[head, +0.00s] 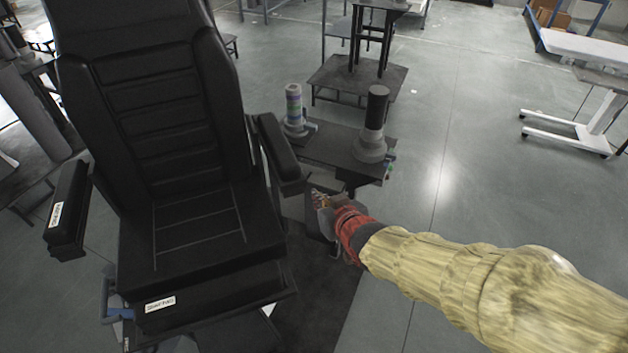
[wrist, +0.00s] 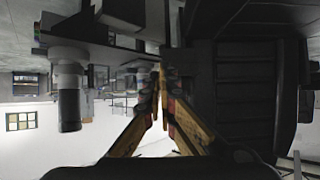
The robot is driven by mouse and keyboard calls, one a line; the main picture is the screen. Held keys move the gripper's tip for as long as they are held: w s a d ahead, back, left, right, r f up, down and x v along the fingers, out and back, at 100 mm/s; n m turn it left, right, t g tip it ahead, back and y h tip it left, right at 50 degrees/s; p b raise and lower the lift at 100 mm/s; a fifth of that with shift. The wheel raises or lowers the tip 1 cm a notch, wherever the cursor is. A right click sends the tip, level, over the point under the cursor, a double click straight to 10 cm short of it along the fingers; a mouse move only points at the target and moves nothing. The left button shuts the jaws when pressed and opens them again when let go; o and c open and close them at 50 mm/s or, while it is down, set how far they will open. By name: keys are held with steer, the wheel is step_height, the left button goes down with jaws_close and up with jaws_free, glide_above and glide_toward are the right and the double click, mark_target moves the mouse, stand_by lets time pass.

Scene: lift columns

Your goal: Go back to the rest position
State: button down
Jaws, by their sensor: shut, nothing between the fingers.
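My gripper (head: 322,200) is at the end of my arm, in the middle of the head view, close to the right armrest side of a black chair. In the wrist view, which looks upside down, my gripper (wrist: 160,88) has its fingertips together with nothing between them. The black padded chair (head: 180,210) fills the left of the head view and the right of the wrist view (wrist: 245,90). I cannot tell from these views whether the gripper touches the chair.
A dark table (head: 335,148) beside the chair holds a dark column (head: 375,115) and a lighter banded column (head: 294,106). The dark column also shows in the wrist view (wrist: 70,105). A white-framed bench (head: 575,125) stands at the far right. Open grey floor (head: 460,160) lies right of the table.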

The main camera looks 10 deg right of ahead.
steer(key=shift+s+d+f, duration=0.15)
steer(key=shift+s+f, duration=0.1)
steer(key=shift+s, duration=0.4)
steer(key=shift+s+d+f, duration=0.15)
steer(key=shift+s+f, duration=0.05)
steer(key=shift+s, duration=0.4)
steer(key=shift+f, duration=0.1)
steer(key=s+d+f+g+h, duration=0.2)
steer(key=s+d+f+g, duration=0.25)
steer(key=s, duration=0.45)
steer(key=s+d+r+m, duration=0.1)
steer(key=s+d+r, duration=0.1)
steer(key=s+r, duration=0.3)
steer(key=s+d+r+m+g, duration=0.1)
steer(key=s+d+r, duration=0.2)
steer(key=r, duration=0.6)
steer(key=shift+s+d+r+m+h, duration=0.3)
steer(key=shift+s+r+m+h, duration=0.1)
steer(key=shift+s, duration=0.65)
